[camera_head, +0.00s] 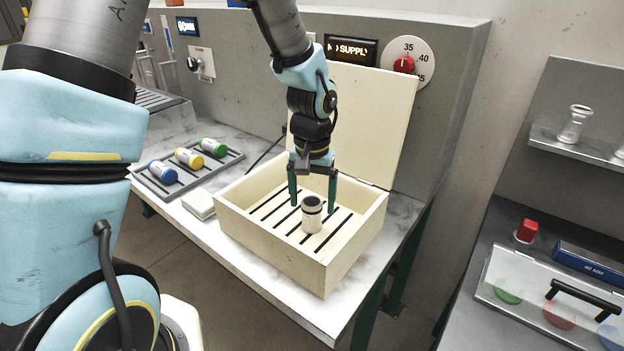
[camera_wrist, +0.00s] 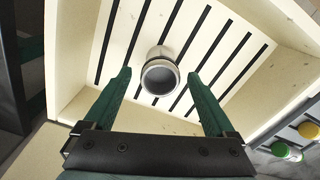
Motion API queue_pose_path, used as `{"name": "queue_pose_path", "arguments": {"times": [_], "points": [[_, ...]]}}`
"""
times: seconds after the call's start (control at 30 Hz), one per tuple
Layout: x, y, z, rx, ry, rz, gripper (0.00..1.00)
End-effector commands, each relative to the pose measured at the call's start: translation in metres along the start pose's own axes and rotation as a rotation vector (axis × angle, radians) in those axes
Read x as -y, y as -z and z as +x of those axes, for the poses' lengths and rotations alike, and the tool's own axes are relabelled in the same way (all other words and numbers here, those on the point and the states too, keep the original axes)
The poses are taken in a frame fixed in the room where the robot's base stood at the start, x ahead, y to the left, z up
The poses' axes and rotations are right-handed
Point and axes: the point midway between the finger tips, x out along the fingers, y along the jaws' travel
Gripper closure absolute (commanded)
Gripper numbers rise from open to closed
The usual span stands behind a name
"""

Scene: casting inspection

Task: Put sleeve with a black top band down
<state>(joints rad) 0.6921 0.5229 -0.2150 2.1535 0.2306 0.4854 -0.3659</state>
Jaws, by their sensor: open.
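The sleeve with a black top band (camera_head: 312,216) stands upright on the slotted floor of an open cream box (camera_head: 270,250). In the wrist view the sleeve (camera_wrist: 160,74) shows its open round top, between and just beyond the fingertips. My gripper (camera_head: 313,208) is open, with one green finger on each side of the sleeve and a visible gap on both sides. In the wrist view my gripper (camera_wrist: 158,78) holds nothing. The box's lid (camera_head: 350,120) stands raised at the back.
A grey slotted tray (camera_head: 215,166) left of the box holds blue, yellow and green-capped cylinders (camera_head: 189,158). A small white block (camera_head: 198,204) lies between tray and box. The control panel with a red dial (camera_head: 404,64) rises behind. The box walls surround my fingers.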

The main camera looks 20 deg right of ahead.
Motion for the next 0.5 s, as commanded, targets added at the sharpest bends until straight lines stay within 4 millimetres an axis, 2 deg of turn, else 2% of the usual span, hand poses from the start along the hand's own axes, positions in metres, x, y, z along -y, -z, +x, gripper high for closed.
{"name": "queue_pose_path", "arguments": {"times": [0.1,0.3,0.5], "points": [[0.001,0.002,-0.023,-0.006,0.000,-0.002,0.10],[0.000,0.001,-0.056,-0.004,0.000,-0.003,0.10],[0.000,0.000,-0.071,0.000,0.000,-0.002,0.10]]}}
